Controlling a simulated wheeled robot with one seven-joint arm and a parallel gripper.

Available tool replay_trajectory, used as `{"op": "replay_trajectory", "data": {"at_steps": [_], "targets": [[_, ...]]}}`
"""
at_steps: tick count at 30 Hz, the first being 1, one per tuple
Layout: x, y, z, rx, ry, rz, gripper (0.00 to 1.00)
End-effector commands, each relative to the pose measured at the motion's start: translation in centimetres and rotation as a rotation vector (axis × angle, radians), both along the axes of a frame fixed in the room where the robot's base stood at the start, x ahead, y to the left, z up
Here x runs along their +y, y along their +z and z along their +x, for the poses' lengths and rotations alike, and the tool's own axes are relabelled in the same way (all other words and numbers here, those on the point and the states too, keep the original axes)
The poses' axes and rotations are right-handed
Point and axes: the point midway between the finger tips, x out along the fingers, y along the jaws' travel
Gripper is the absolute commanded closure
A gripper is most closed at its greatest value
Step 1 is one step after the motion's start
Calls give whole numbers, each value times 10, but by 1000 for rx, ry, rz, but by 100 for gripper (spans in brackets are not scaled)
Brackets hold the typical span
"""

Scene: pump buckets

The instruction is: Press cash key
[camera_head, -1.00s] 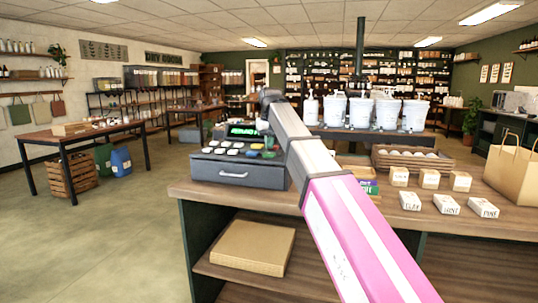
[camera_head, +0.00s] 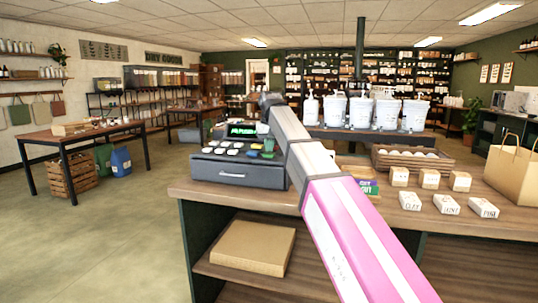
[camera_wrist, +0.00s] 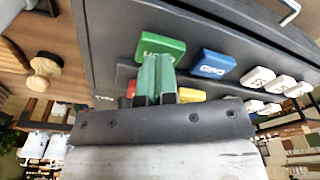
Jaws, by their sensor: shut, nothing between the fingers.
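The cash register (camera_head: 238,174) stands on the counter, with white and coloured keys on its sloped top. In the wrist view the green key (camera_wrist: 160,47) has white lettering that looks like CASH, seen upside down. A blue key (camera_wrist: 212,64) sits beside it, and red and yellow keys are partly hidden by my gripper. My gripper (camera_wrist: 155,62) is shut and empty, its fingertips at the lower edge of the green key in the picture. I cannot tell whether they touch it. In the head view my arm hides much of the gripper area.
The register's lit green display (camera_head: 242,131) stands behind the keys. White keys (camera_wrist: 258,77) lie beyond the blue one. Small labelled boxes (camera_head: 446,204), an egg tray (camera_head: 412,160) and a paper bag (camera_head: 512,172) stand on the counter (camera_head: 400,222) to the right.

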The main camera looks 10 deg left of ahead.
Motion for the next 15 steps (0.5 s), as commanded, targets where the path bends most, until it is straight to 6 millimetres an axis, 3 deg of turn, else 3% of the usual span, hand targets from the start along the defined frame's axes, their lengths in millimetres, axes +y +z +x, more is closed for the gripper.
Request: {"op": "replay_trajectory", "data": {"at_steps": [15], "targets": [[0, -7, 0, 0, 0, 0, 100]]}}
